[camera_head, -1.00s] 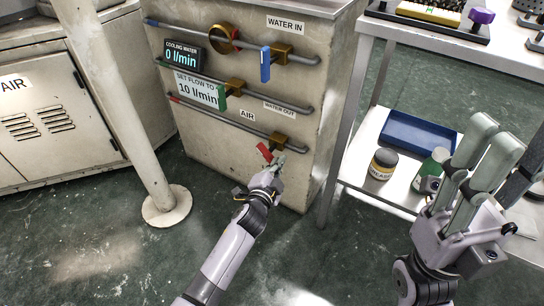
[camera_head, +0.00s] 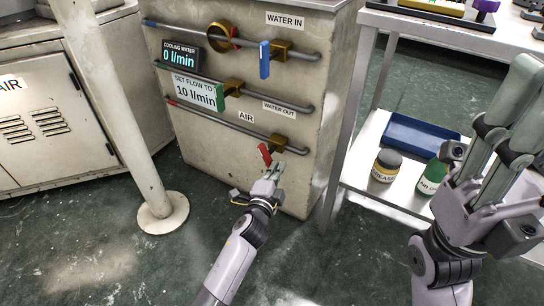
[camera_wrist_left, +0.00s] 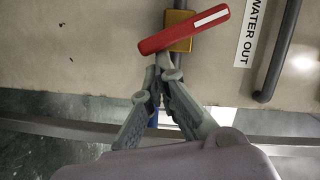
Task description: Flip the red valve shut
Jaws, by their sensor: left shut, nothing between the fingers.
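The red valve (camera_head: 265,154) is a lever on a brass body on the lowest pipe, the one labelled AIR, and it lies across that pipe. In the left wrist view the red lever (camera_wrist_left: 185,28) has a white stripe and crosses the picture above the fingertips. My left gripper (camera_head: 272,172) is shut and empty, just below the lever. In the left wrist view its closed fingertips (camera_wrist_left: 164,70) point at the lever's underside; whether they touch it I cannot tell. My right gripper (camera_head: 515,95) is raised at the right, away from the valve.
Above are a blue lever (camera_head: 265,60), a green lever (camera_head: 219,98), a round brass gauge (camera_head: 222,36) and a display reading 0 l/min (camera_head: 181,57). A post (camera_head: 115,110) stands left. A shelf with a blue tray (camera_head: 420,137) and containers stands right.

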